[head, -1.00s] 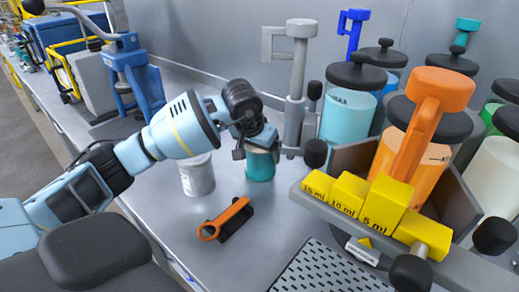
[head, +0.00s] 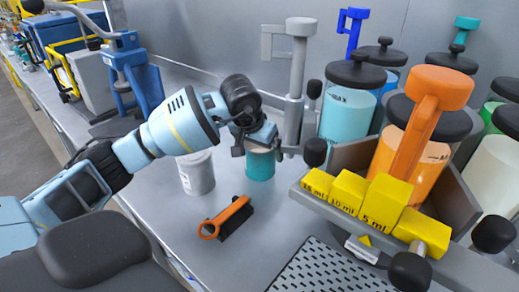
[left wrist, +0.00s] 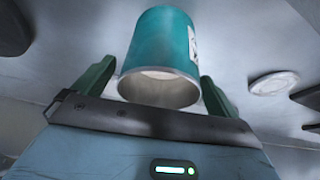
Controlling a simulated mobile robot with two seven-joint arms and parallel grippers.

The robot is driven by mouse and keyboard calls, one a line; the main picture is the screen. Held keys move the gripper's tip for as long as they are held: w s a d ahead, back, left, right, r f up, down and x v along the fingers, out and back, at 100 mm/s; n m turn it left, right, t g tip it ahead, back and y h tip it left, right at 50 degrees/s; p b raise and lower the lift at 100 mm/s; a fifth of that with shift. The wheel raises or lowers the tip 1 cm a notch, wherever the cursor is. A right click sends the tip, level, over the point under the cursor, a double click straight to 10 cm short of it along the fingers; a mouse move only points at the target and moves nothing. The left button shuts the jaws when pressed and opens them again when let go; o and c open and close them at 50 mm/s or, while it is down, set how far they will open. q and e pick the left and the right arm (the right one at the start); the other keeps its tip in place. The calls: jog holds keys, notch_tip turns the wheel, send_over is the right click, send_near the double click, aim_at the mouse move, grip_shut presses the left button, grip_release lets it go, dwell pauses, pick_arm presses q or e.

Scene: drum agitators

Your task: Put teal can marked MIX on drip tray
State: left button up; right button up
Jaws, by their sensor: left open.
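The teal can (head: 260,166) stands upright on the grey bench, below the dispenser stand. In the left wrist view the can (left wrist: 160,48) lies between the two green fingers, with gaps at its sides. Part of a white label shows at its right edge; the word on it cannot be read. My left gripper (head: 262,142) is open around the top of the can, and its jaws hide part of the rim. The drip tray (head: 322,272), a dark perforated plate, is at the bottom centre with nothing on it. My right gripper is not in view.
A pale grey can (head: 196,174) stands left of the teal can. An orange-handled brush (head: 229,217) lies between them and the drip tray. Yellow blocks (head: 349,192) marked in ml sit on a raised ledge at the right, before an orange-filled drum (head: 430,172).

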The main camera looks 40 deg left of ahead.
pick_arm(q)
jog(key=v, duration=1.1)
jog(key=shift+o, duration=0.2)
jog(key=shift+r, duration=0.1)
jog(key=shift+s, duration=0.1)
